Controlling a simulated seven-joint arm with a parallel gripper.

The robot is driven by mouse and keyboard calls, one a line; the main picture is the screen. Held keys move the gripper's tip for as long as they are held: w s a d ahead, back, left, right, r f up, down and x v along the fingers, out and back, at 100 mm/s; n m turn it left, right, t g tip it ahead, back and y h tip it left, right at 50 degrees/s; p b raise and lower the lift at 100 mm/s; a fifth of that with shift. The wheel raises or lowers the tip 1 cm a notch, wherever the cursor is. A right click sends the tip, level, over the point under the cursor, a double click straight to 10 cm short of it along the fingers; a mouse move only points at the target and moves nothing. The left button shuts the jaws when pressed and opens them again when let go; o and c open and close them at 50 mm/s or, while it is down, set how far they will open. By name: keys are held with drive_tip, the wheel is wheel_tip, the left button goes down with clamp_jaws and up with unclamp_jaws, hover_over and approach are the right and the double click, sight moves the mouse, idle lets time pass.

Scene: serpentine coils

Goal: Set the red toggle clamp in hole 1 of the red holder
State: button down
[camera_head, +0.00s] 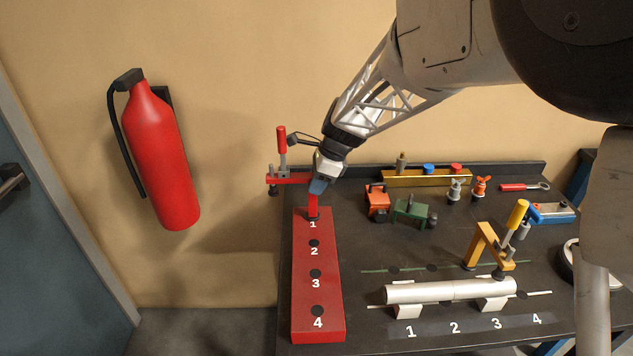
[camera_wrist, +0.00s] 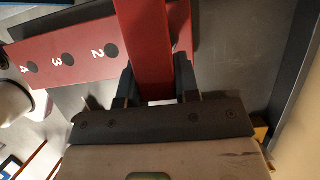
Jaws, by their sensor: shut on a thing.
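The red toggle clamp (camera_head: 312,196) stands upright at the far end of the red holder (camera_head: 319,327), its foot at hole 1. Whether the foot is seated in the hole or just above it, I cannot tell. Its arm and red handle (camera_head: 281,141) reach out to the left above the holder. My gripper (camera_head: 318,186) is shut on the clamp's upright. In the wrist view the clamp's red bar (camera_wrist: 146,40) runs between the two dark fingers (camera_wrist: 155,88). Holes 2, 3 and 4 of the holder (camera_wrist: 88,73) are empty; hole 1 is hidden there.
A yellow toggle clamp (camera_head: 483,243) stands behind a white pipe (camera_head: 437,291) on two supports to the right. Orange (camera_head: 377,200) and green (camera_head: 409,212) small clamps sit near the back. A fire extinguisher (camera_head: 161,155) hangs on the wall at left.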

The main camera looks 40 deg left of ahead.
drive_tip(key=shift+f, duration=0.2)
drive_tip(key=c, duration=0.8)
unclamp_jaws()
drive_tip(key=shift+v, duration=3.95)
